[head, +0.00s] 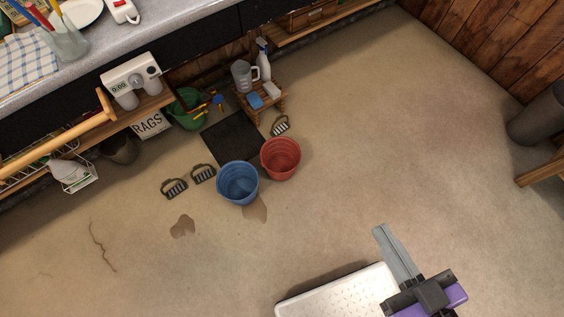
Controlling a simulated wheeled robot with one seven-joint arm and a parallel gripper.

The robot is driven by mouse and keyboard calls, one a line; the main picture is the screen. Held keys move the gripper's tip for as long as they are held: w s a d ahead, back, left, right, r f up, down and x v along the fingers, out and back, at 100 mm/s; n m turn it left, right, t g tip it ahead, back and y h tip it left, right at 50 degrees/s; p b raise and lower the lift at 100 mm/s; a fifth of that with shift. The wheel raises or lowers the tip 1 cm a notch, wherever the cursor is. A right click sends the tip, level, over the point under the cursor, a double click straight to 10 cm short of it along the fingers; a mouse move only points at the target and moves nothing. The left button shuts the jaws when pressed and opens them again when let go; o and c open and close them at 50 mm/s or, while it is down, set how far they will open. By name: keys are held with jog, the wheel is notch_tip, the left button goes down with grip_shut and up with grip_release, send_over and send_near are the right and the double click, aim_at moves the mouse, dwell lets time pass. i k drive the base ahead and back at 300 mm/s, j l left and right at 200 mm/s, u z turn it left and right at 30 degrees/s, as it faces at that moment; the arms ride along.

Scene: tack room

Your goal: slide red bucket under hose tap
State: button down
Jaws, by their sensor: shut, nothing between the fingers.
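The red bucket (281,159) stands upright on the floor by the right front corner of a dark square mat (222,140). A blue bucket (238,183) stands close to its left, at the mat's front edge. I cannot clearly make out a hose tap. A green tub-like thing (182,112) with yellow and blue parts is below the counter, behind and left of the mat. My gripper (380,230) is at the lower right, well in front of and to the right of the red bucket. Its grey fingers are together, empty and apart from everything.
A small wooden stand (264,108) holds a jug and spray bottle behind the red bucket. Wet patches (182,226) mark the floor.

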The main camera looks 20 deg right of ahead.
aim_at(280, 156)
jog(key=i+j+u, duration=0.1)
jog(key=i+j, duration=0.15)
jog(key=i, duration=0.15)
jog(key=i+j+u, duration=0.15)
jog(key=i, duration=0.3)
jog(key=i+j+u, duration=0.1)
jog(key=i+j, duration=0.15)
jog(key=i, duration=0.15)
